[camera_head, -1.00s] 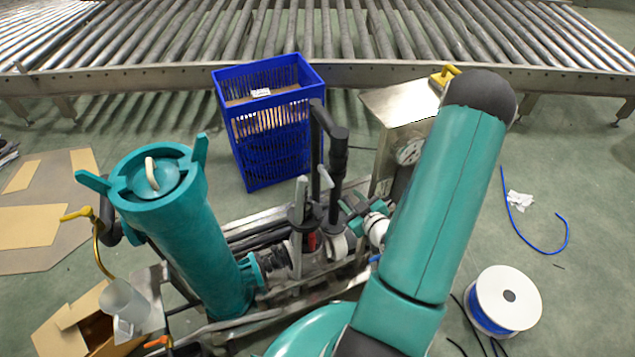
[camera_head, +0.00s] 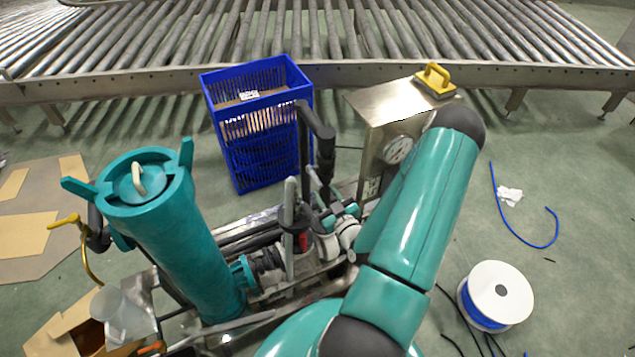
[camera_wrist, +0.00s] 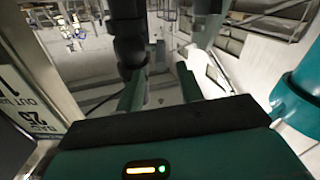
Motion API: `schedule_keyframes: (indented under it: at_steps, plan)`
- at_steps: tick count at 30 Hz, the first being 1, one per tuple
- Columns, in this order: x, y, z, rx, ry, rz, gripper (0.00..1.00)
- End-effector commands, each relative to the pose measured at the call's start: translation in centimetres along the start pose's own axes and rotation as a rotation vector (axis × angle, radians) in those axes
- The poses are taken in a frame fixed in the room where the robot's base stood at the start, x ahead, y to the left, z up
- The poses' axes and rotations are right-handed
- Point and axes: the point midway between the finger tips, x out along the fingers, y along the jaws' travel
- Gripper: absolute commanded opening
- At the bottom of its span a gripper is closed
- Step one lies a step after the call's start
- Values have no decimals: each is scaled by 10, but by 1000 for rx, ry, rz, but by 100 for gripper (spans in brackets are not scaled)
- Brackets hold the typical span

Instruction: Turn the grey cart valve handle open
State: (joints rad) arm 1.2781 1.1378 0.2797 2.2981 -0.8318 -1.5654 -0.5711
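On the cart, an upright grey lever (camera_head: 290,222) stands right of the teal housing. A second thin grey lever (camera_head: 316,183) slants beside the black pipe. I cannot tell which is the valve handle. My gripper (camera_head: 332,212) is small and partly hidden near the levers, left of the steel box. In the wrist view, my gripper's two green fingers (camera_wrist: 160,85) stand apart with a gap between them. The black pipe (camera_wrist: 128,40) rises behind the left finger. Whether a lever lies between the fingers is unclear.
The teal housing (camera_head: 170,240) stands at left on the cart. A steel box (camera_head: 385,110) with a gauge and yellow-handled tool is right of the pipe. A blue crate (camera_head: 262,150) stands behind. A cable spool (camera_head: 497,290) lies at right on the floor.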

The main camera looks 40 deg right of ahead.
Motion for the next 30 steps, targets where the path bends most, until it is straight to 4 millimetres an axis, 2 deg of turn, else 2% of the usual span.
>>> schedule_keyframes:
  at_steps: [3,9,20,26,30]
  plan:
    - [25,-1,0,0,2,-2,37]
    - [52,-2,0,0,1,-4,37]
    - [58,-2,0,1,0,-4,37]
    - [58,-2,0,0,0,-4,0]
    - [58,-2,0,0,0,-4,0]
